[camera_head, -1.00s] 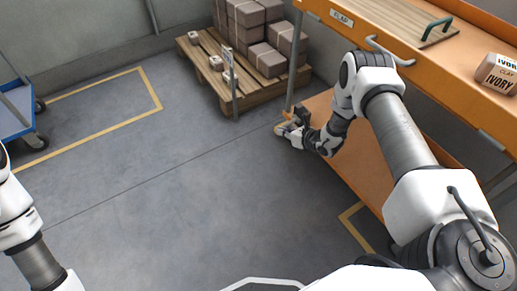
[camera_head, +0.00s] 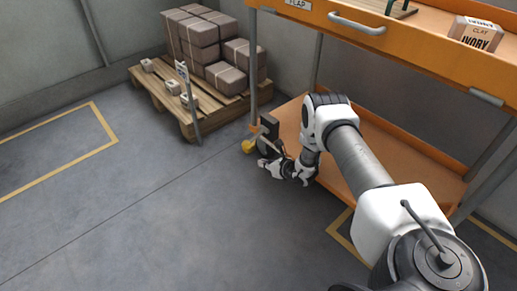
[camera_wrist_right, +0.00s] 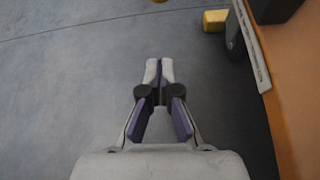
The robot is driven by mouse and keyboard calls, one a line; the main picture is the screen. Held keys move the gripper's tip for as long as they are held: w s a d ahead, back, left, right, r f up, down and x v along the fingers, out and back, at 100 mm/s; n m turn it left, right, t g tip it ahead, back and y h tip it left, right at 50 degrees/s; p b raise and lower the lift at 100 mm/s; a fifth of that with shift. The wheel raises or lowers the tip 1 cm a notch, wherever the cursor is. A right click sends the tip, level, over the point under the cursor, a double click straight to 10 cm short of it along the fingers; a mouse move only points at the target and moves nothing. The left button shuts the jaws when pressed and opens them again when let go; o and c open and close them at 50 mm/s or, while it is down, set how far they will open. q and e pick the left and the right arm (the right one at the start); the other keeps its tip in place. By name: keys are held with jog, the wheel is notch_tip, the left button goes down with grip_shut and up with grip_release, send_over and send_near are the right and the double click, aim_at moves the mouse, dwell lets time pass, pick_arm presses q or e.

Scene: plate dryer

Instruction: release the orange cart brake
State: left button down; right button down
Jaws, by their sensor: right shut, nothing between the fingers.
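The orange cart (camera_head: 400,40) stands at the right, with an orange lower shelf (camera_head: 400,185). At its near left corner, low by the floor, is a small yellow part (camera_head: 248,146), which looks like the brake pedal. A yellow block (camera_wrist_right: 215,19) by a dark wheel (camera_wrist_right: 235,38) shows at the top of the right wrist view. My right gripper (camera_head: 268,166) is low beside the shelf's left edge, a little nearer than the yellow part and apart from it. In the wrist view its fingers (camera_wrist_right: 160,71) are shut and empty above bare floor. My left gripper is out of view.
A wooden pallet (camera_head: 190,118) with several brown packages and a sign post (camera_head: 190,105) stand behind left. An ivory clay block (camera_head: 477,33) is on the cart top. Floor at left is clear.

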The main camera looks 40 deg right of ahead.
aim_at(255, 137)
jog(key=f+b+x, duration=0.1)
jog(key=b+x, duration=0.5)
jog(key=x, duration=0.3)
jog(key=r, duration=0.5)
jog(key=shift+w+d+p, duration=0.2)
jog(key=shift+d+p, duration=0.05)
jog(key=shift+p, duration=0.05)
jog(key=shift+r, duration=0.15)
